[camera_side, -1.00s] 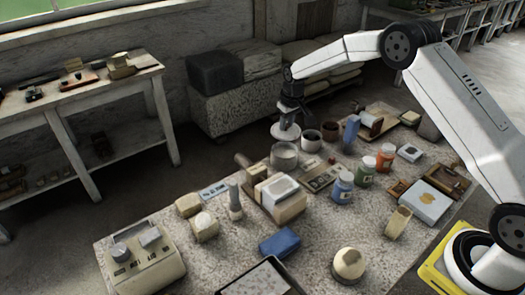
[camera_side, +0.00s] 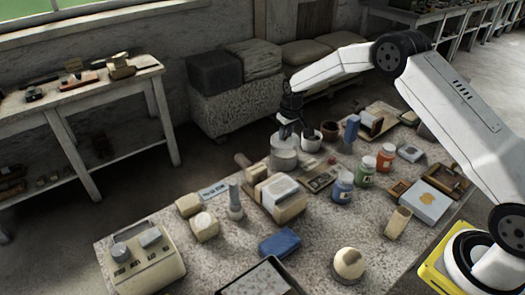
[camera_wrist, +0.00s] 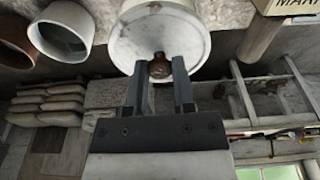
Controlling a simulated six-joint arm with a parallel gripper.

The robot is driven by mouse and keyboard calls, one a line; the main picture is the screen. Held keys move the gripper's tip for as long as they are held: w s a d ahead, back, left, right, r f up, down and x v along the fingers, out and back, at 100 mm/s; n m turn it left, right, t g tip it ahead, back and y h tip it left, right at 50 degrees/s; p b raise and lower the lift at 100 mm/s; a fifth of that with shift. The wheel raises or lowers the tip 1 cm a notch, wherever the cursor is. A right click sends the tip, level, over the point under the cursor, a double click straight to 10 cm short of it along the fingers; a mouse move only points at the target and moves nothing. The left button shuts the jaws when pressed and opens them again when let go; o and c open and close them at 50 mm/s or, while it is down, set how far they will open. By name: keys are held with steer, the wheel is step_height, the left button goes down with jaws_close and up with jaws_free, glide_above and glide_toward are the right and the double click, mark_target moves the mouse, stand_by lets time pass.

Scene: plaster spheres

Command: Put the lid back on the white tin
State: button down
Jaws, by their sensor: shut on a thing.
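My gripper (camera_side: 287,129) is shut on the small brown knob (camera_wrist: 159,67) of the round white lid. The lid (camera_side: 284,141) shows broadly in the wrist view (camera_wrist: 160,30), with my two fingers on either side of the knob. In the side view the lid is over the top of the white tin (camera_side: 284,159), which stands on the table. The lid hides the tin's opening. I cannot tell whether the lid touches the rim or hangs just above it.
A white cup (camera_side: 311,142) and a brown cup (camera_side: 330,132) stand close to the right of the tin. A beige block with a pale top (camera_side: 277,194) lies in front. Blue, green and orange jars (camera_side: 343,187) stand further right. The tabletop (camera_side: 210,265) has bare room in front.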

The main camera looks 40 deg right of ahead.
steer(key=shift+f, duration=1.4)
steer(key=shift+f, duration=0.2)
stand_by(1.6)
jaws_free()
steer(key=shift+r, duration=0.15)
stand_by(0.3)
steer(key=shift+r, duration=3.35)
jaws_close()
